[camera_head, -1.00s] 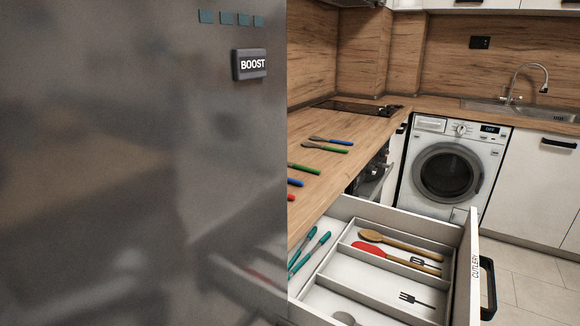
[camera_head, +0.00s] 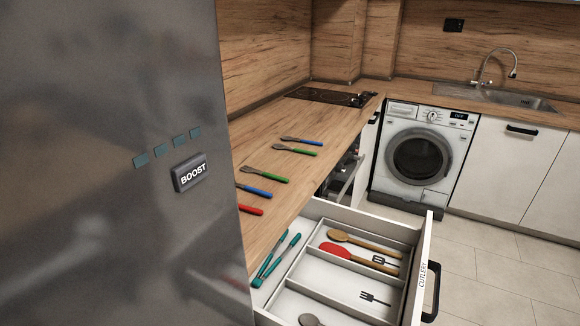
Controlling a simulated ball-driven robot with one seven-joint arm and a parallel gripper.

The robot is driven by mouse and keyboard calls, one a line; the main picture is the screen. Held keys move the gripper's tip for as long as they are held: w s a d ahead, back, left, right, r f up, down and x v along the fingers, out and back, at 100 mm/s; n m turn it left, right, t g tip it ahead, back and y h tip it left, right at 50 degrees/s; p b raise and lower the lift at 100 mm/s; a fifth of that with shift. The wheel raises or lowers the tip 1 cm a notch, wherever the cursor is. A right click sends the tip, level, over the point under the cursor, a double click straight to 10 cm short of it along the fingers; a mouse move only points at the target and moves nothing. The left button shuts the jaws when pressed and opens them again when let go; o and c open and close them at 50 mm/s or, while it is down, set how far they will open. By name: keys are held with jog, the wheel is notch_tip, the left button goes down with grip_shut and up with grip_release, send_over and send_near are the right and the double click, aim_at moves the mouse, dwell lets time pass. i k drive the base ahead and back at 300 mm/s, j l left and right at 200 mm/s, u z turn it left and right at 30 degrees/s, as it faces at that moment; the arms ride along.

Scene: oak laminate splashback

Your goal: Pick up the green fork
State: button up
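Two green-handled utensils lie flat on the wooden counter, with their grey heads toward the left. The farther green-handled utensil (camera_head: 303,152) lies just in front of a blue-handled one. The nearer green-handled utensil (camera_head: 273,179) lies closer to the open drawer, just behind another blue-handled one. Their heads are too small to tell which is the green fork. My gripper is not in view.
Blue-handled utensils (camera_head: 302,141) (camera_head: 256,190) and a red-handled one (camera_head: 250,210) share the counter (camera_head: 345,130). An open cutlery drawer (camera_head: 425,262) holds teal tongs (camera_head: 277,256), a wooden spoon (camera_head: 338,235) and a red utensil (camera_head: 335,249). A grey appliance (camera_head: 110,200) blocks the left side.

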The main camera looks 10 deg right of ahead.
aim_at(248, 169)
jog(key=i+l+z, duration=0.1)
jog(key=z, duration=0.35)
jog(key=i+z, duration=0.1)
jog(key=z, duration=0.35)
jog(key=i+l+z, duration=0.1)
jog(key=z, duration=0.35)
jog(key=i, duration=1.8)
jog(key=i+u, duration=0.35)
jog(key=i+l+u, duration=0.15)
jog(key=u, duration=0.15)
jog(key=i+l+u, duration=0.2)
jog(key=i+u, duration=0.15)
